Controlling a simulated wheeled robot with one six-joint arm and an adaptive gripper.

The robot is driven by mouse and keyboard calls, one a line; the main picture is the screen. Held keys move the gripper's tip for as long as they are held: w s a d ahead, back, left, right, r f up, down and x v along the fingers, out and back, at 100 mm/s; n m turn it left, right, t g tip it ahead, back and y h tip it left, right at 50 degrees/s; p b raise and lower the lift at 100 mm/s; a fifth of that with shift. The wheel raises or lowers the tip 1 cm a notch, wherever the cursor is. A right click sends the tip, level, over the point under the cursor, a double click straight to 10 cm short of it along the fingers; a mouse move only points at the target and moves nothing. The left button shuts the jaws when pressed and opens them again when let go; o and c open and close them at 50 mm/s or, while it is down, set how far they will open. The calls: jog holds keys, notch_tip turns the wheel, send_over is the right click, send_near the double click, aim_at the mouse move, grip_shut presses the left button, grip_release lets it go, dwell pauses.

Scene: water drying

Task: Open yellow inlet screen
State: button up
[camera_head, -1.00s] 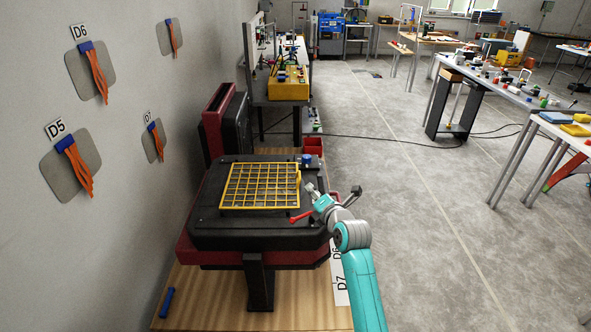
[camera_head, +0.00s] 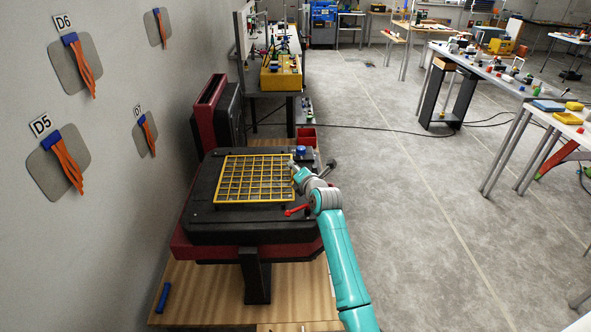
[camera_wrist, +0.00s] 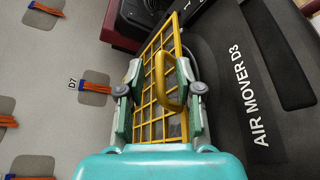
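The yellow inlet screen (camera_head: 253,181) is a grid lying flat on top of the black air mover (camera_head: 215,225). In the wrist view the screen (camera_wrist: 150,115) runs up behind my fingers, and its thick yellow handle (camera_wrist: 177,92) stands out toward the camera. My gripper (camera_head: 296,172) is at the screen's right edge in the head view. In the wrist view my gripper (camera_wrist: 162,85) is open, its fingers on either side of the handle, which sits closer to the right finger. I cannot tell whether that finger touches it.
A red lever (camera_head: 296,210) and a blue knob (camera_head: 300,151) are close to my arm on the air mover. Grey wall patches with orange strips (camera_head: 78,65) hang at the left. Open floor (camera_head: 420,230) lies to the right.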

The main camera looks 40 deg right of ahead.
jog(key=shift+w, duration=0.15)
jog(key=shift+c, duration=0.2)
grip_shut()
jog(key=shift+r, duration=0.1)
